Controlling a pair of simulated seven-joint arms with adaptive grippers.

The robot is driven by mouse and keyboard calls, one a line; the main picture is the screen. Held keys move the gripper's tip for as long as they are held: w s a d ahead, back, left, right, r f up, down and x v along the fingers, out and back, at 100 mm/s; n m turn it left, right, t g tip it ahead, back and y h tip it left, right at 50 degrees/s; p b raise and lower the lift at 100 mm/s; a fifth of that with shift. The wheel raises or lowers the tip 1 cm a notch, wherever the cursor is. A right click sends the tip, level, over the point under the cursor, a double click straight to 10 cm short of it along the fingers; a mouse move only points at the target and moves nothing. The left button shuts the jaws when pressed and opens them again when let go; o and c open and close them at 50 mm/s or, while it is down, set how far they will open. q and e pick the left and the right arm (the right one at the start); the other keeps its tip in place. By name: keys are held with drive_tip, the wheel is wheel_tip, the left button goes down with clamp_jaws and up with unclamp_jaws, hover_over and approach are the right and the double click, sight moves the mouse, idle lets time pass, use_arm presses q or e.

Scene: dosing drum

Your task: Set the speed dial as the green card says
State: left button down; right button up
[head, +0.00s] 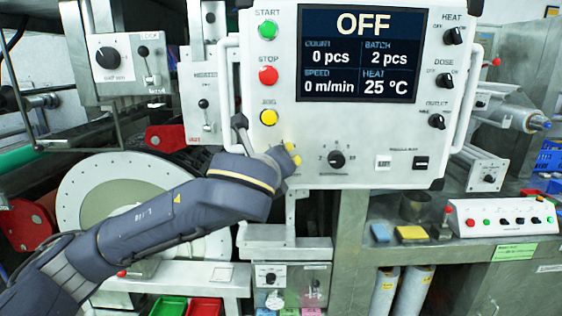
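A black rotary dial (336,160) sits low on the white control panel (375,130), with small numbers around it. It looks like the speed dial, but its label and exact pointer setting are too small to read. The screen (362,54) reads OFF, speed 0 m/min. A green card (514,251) is on the shelf edge at right; its writing is too small to read. My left gripper (292,154), with yellow tips, is in front of the panel just left of the dial, seemingly apart from it. Its finger opening is unclear. My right gripper is not in view.
Green (267,29), red (268,75) and yellow (269,117) buttons line the panel's left side. Handles (466,95) flank the panel. A button box (500,218) stands on the right shelf.

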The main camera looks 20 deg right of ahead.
use_arm(q)
drive_tip(key=shift+w, duration=0.1)
idle(0.4)
drive_tip(key=c, duration=1)
unclamp_jaws()
drive_tip(key=v, duration=1.2)
drive_tip(key=shift+r, duration=0.1)
